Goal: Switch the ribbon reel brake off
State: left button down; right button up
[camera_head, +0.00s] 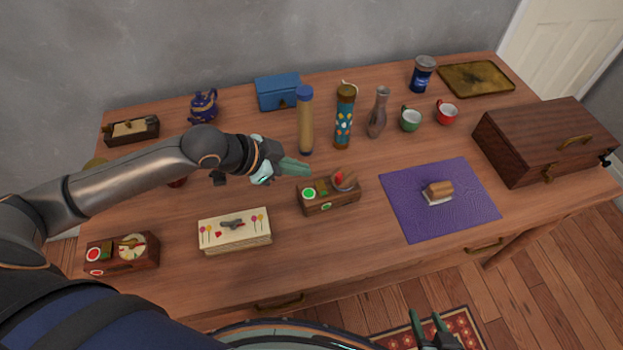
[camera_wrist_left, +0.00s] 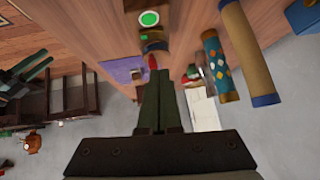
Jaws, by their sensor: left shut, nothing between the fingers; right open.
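A small wooden box (camera_head: 328,203) with a green round light, a green patch and a brown reel (camera_head: 344,180) with a red part stands at the middle of the table. The green light (camera_wrist_left: 149,18) also shows at the top of the left wrist view. My left gripper (camera_head: 306,168) is shut and empty, just behind and above this box, apart from it as far as I can tell. Its closed fingers (camera_wrist_left: 160,75) point towards the reel in the wrist view. My right gripper (camera_head: 432,318) is open and empty, low in front of the table's front edge.
Another wooden box (camera_head: 122,262) with a red light and a dial stands at the front left. A cream box (camera_head: 235,232) lies between them. A tan bottle (camera_head: 305,125) and a patterned cylinder (camera_head: 344,118) stand behind. A purple mat (camera_head: 405,215) lies right.

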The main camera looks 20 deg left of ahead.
aim_at(321, 184)
pick_arm(q)
jog(key=x, duration=0.3)
jog(key=shift+w+d+f, duration=0.15)
jog(key=shift+f, duration=0.1)
jog(key=f, duration=0.3)
jog(key=shift+w+f, duration=0.25)
jog(key=shift+f, duration=0.5)
jog(key=shift+w+f, duration=0.15)
jog(key=shift+f, duration=0.05)
